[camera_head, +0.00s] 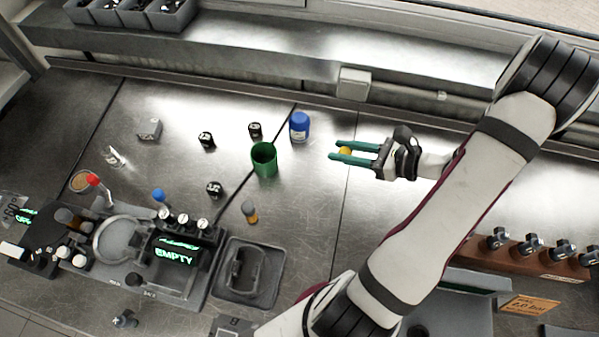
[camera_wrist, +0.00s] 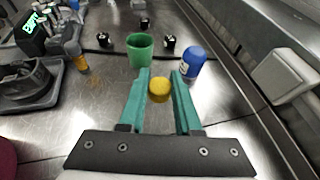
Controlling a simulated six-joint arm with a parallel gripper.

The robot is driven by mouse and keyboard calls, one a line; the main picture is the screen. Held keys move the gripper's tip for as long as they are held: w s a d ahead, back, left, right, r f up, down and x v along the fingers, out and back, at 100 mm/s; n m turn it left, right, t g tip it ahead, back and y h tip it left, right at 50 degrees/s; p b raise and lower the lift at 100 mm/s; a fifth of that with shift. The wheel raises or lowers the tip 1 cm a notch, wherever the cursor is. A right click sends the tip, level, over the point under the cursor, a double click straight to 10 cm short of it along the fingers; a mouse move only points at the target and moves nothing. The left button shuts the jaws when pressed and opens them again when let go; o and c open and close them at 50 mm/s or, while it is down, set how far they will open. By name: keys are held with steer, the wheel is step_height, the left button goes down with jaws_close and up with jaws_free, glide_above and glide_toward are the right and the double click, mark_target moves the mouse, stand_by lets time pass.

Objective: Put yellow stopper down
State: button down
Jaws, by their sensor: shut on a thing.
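The yellow stopper (camera_head: 345,150) is a small round yellow piece between the green fingers of my gripper (camera_head: 334,150). In the wrist view the yellow stopper (camera_wrist: 159,89) sits near the fingertips of my gripper (camera_wrist: 160,76), with its round top facing the camera. My gripper is shut on it. The fingers point left in the head view, to the right of a green cup and below a blue-capped bottle. The stopper's underside is hidden, and I cannot tell its exact height above the metal bench.
The green open cup (camera_head: 264,160) and blue-capped bottle (camera_head: 300,126) stand ahead of the fingers. Several small black pieces lie around the cup. An amber vial (camera_head: 250,212) stands near the grey machine (camera_head: 180,262) marked EMPTY. Bare bench (camera_head: 310,220) lies below the gripper.

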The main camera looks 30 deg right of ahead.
steer(key=s, duration=0.1)
glide_above(299, 174)
steer(key=f, duration=0.7)
steer(key=shift+s, duration=0.2)
step_height(299, 174, down, 3)
steer(key=shift+w+f, duration=0.1)
steer(key=shift+f, duration=0.4)
steer(key=shift+f, duration=0.15)
steer(key=c, duration=0.6)
jaws_free()
